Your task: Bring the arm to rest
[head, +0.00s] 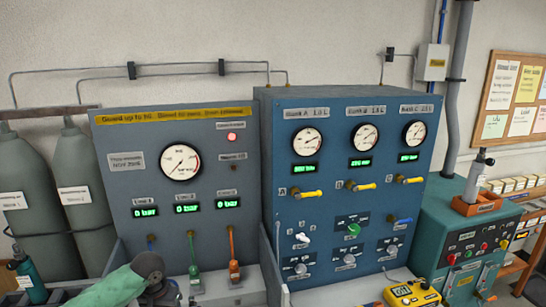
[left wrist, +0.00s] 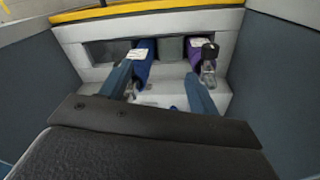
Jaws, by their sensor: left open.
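My left arm (head: 115,288) comes in from the lower left of the head view, green with a dark grey joint, in front of the grey panel's lower edge. The hand end is partly cut off by the bottom of the picture. In the left wrist view, my left gripper (left wrist: 162,92) has its two blue fingers apart with nothing held between them. A blue item (left wrist: 145,62) and a purple item (left wrist: 194,54), both with white labels, lie beyond the fingers. My right gripper is not in view.
Grey cylinders (head: 85,180) stand at left. A yellow meter (head: 412,293) lies at lower right.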

